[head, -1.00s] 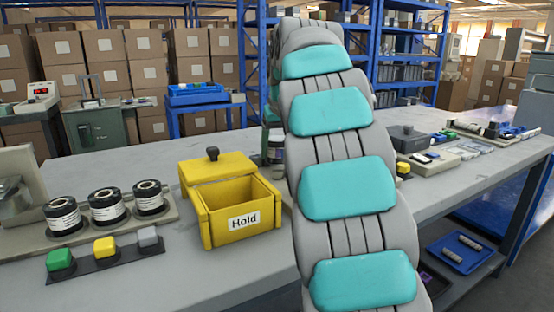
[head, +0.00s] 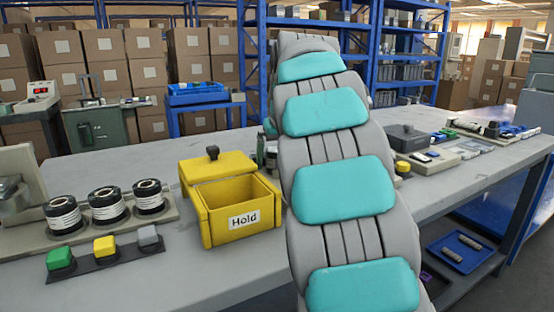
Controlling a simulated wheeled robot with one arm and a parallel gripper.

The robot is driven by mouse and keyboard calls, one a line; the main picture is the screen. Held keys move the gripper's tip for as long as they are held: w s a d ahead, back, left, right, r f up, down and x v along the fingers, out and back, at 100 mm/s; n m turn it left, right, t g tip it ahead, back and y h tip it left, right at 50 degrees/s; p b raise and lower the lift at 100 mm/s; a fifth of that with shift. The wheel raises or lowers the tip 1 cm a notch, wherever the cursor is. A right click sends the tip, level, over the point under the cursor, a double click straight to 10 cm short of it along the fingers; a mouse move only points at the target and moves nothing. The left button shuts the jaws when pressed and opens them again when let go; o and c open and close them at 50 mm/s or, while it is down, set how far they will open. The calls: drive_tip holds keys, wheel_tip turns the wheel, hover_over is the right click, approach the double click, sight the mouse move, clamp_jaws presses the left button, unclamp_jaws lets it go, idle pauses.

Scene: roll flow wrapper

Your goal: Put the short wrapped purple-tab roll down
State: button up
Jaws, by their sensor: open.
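My arm rises through the middle of the head view and bends away, hiding the bench behind it. My gripper is not visible; the arm covers where it would be. I cannot make out the short wrapped purple-tab roll. Only a narrow dark shape (head: 271,158) shows at the arm's left edge behind the yellow box, too covered to name. Three dark rolls with white wrap bands, the left one (head: 63,215), the middle one (head: 107,206) and the right one (head: 149,197), stand upright in a row on a beige holder at the left.
An open yellow box (head: 228,240) labelled Hold stands left of my arm on the grey bench (head: 150,285). Green, yellow and grey blocks (head: 105,246) sit on a dark strip in front. Boxes and small parts (head: 440,155) lie right; a blue tray (head: 460,252) is on the lower shelf.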

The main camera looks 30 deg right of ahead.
drive_tip(key=shift+r, duration=0.3)
drive_tip(key=v, duration=1.1)
drive_tip(key=shift+s+r, duration=0.15)
drive_tip(key=shift+r, duration=0.15)
idle(1.0)
